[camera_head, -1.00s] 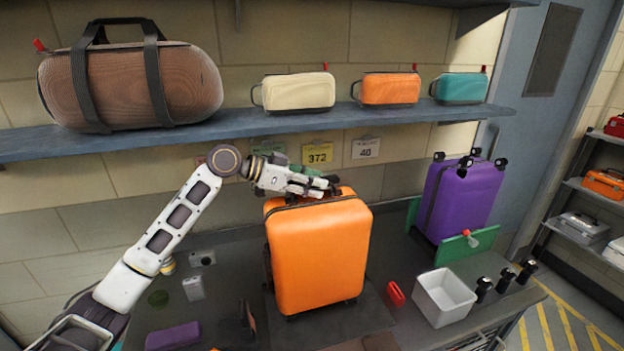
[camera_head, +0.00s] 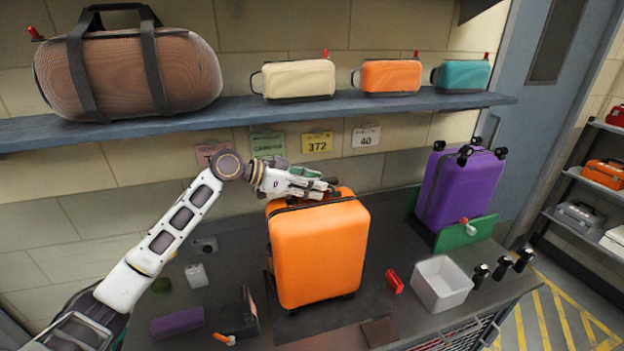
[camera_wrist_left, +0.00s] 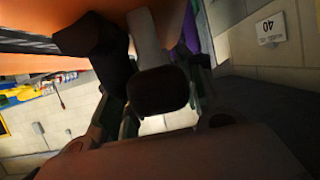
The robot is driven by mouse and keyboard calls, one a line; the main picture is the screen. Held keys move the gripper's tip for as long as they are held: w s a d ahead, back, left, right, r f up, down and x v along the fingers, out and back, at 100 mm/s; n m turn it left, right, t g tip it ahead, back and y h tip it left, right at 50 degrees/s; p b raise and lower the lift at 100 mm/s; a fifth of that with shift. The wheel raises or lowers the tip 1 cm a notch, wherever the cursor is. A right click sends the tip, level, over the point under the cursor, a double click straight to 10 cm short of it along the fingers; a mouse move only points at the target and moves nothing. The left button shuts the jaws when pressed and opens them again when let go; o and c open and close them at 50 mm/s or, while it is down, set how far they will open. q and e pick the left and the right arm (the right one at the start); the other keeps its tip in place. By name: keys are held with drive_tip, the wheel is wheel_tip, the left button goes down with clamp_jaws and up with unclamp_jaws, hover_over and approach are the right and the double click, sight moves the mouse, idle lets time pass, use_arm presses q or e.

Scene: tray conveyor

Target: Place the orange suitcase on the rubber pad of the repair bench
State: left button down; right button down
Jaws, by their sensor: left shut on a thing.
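The orange suitcase (camera_head: 318,250) is upright over the dark rubber pad (camera_head: 376,300) on the repair bench (camera_head: 400,240). Its base and wheels are at or just above the pad; I cannot tell whether they touch. My left gripper (camera_head: 328,187) is shut on the suitcase's top handle, reaching in from the left. The fingers hide most of the handle. In the left wrist view, orange shell (camera_wrist_left: 50,18) shows at the top, and the dark gripper parts fill the middle. My right gripper is not in view.
A purple suitcase (camera_head: 460,190) stands at the right behind a green plate (camera_head: 466,232). A white bin (camera_head: 441,284), a red item (camera_head: 394,281) and black handles lie right of the pad. A purple case (camera_head: 176,322) lies left. A shelf (camera_head: 240,110) with bags spans above.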

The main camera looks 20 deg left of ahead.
use_arm(q)
drive_tip(key=shift+r, duration=0.25)
drive_tip(key=c, duration=0.9)
unclamp_jaws()
drive_tip(key=shift+f, duration=0.2)
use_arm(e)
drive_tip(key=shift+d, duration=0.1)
use_arm(q)
drive_tip(key=b+v, duration=0.2)
drive_tip(key=v, duration=0.8)
drive_tip(key=shift+s+a, duration=0.2)
drive_tip(key=shift+s, duration=0.05)
drive_tip(key=shift+s+a+r+b, duration=0.25)
drive_tip(key=shift+s+a+b, duration=0.05)
drive_tip(key=shift+a, duration=0.1)
drive_tip(key=shift+a+r, duration=0.1)
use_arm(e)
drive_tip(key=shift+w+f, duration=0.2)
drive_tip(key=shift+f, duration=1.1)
